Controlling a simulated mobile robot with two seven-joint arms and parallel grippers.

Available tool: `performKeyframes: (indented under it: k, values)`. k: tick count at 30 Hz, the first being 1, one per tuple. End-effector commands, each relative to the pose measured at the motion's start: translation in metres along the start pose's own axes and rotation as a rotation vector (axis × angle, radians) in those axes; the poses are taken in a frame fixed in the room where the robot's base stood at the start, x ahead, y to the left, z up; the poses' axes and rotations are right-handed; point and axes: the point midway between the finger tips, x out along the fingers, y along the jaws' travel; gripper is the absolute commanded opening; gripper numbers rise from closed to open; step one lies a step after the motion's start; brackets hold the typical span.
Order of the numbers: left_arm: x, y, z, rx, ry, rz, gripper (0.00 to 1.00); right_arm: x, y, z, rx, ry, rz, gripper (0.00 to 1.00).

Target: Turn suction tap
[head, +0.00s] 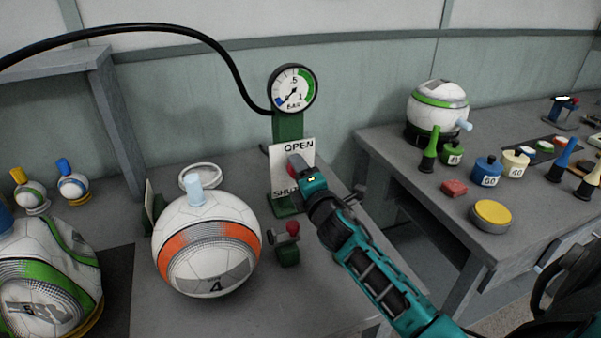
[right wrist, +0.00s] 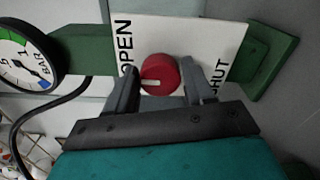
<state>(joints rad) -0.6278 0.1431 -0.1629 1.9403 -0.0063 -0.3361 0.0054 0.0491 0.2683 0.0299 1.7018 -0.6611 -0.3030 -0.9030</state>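The suction tap is a red round knob with a white mark, on a white plate (head: 283,168) lettered OPEN at the top and SHUT at the bottom. In the head view my right gripper (head: 297,165) reaches it from the lower right and covers most of it. In the right wrist view the red knob (right wrist: 160,74) sits between the two fingers of my right gripper (right wrist: 161,80), which close in on its sides. Its white mark lies left of the middle, toward the OPEN side. My left gripper is not in view.
A pressure gauge (head: 293,88) tops the green post, with a black hose. A white and orange ball (head: 206,245) stands left of the tap. A small red-topped lever (head: 289,243) stands in front. The right table (head: 420,170) holds another ball and several coloured weights.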

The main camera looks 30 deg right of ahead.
Motion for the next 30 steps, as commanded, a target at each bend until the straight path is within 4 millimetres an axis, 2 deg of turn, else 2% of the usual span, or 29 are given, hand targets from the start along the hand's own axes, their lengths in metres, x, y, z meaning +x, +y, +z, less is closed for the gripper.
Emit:
performKeyframes:
  k: [1, 5, 12, 16, 20, 30]
  values:
    - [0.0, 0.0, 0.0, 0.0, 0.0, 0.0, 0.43, 0.0, 0.0, 0.0, -0.001, 0.0, 0.0, 0.58]
    - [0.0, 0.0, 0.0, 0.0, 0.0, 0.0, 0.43, 0.0, 0.0, 0.0, -0.002, 0.0, 0.0, 0.7]
    - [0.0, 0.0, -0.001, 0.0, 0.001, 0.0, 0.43, 0.0, 0.0, 0.0, -0.004, 0.0, 0.001, 0.71]
    - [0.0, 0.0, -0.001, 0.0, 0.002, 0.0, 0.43, -0.007, 0.0, 0.0, -0.004, 0.0, 0.001, 0.71]
    - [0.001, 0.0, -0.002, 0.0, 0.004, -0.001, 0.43, -0.026, -0.001, 0.0, -0.004, 0.001, -0.002, 0.71]
    - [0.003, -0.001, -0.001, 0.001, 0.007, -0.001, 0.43, -0.094, -0.002, -0.001, -0.003, 0.001, -0.002, 0.71]
